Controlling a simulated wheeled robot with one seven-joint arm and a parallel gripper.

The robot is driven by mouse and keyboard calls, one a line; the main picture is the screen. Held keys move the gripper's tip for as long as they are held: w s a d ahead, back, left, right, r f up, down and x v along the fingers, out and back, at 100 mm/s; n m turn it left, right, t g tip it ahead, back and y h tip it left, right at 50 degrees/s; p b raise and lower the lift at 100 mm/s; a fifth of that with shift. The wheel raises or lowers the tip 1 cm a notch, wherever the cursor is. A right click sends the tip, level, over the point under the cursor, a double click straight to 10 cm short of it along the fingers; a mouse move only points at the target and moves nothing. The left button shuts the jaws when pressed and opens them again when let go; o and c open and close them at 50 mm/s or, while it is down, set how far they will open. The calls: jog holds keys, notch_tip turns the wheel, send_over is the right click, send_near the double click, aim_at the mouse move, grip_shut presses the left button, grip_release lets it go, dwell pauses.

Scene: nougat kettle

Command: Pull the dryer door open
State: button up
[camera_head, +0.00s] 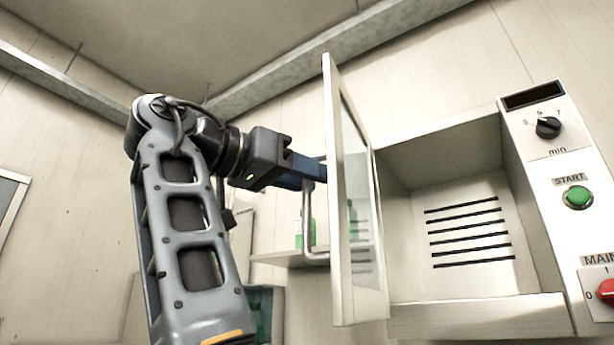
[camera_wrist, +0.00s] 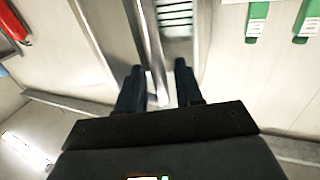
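The dryer door (camera_head: 337,200) stands swung wide open, roughly square to the dryer's front, with a glass pane in its frame. Its metal bar handle (camera_head: 307,215) is on the door's left face. My gripper (camera_head: 318,172) is at the upper part of this handle, close to the door. In the wrist view, the handle bar (camera_wrist: 149,40) runs between the two dark fingers (camera_wrist: 158,82). The fingers are apart, with a gap beside the bar, so my gripper looks open around it. The dryer's chamber (camera_head: 400,230) is exposed and looks empty, with dark slots in its back wall.
The control panel (camera_head: 547,180) at the right carries a dial (camera_head: 548,127), a green start button (camera_head: 578,197) and a red main switch (camera_head: 607,291). A shelf (camera_head: 275,258) with a green bottle (camera_head: 299,234) is behind the handle. Green bottles (camera_wrist: 257,20) also show in the wrist view.

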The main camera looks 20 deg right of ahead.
jog(key=b+v, duration=0.1)
jog(key=v, duration=0.6)
jog(key=shift+a+b, duration=0.3)
jog(key=shift+b, duration=0.05)
jog(key=shift+s, duration=0.1)
